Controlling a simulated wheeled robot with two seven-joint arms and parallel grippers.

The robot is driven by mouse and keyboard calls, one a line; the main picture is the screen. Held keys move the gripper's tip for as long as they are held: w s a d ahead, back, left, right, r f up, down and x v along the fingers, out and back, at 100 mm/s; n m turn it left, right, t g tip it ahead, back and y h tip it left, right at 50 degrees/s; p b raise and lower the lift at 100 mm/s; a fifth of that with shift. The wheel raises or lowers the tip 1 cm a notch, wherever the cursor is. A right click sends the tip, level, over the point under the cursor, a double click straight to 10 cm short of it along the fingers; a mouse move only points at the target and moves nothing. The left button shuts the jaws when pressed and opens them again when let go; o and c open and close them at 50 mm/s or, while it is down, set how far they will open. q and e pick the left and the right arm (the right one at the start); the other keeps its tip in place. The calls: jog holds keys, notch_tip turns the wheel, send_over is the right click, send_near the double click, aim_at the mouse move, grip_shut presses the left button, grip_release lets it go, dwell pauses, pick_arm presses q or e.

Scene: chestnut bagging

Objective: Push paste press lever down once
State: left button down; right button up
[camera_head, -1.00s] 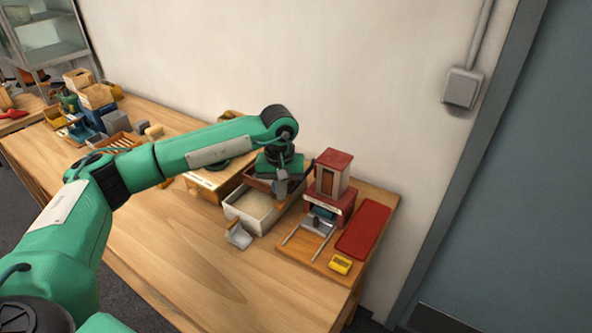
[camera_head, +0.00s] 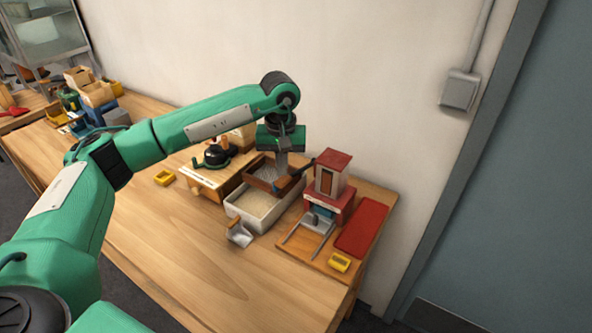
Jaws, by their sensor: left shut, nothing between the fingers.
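My left gripper (camera_head: 283,170) points down, shut and empty, just above and beside the lever's lower end. I cannot tell whether it touches the lever. My right gripper is not in view.
A white bin (camera_head: 231,211) of pale grains and a small scoop (camera_head: 240,236) lie left of the press. A red pad (camera_head: 361,230) and yellow device (camera_head: 340,262) are on the board. A wooden box (camera_head: 208,190) stands farther left. The front of the table is clear.

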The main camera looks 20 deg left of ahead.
pick_arm(q)
jog(key=shift+r, duration=0.1)
jog(key=shift+r+p, duration=1.05)
jog(key=shift+r, duration=1.35)
jog(key=shift+s+f, duration=0.1)
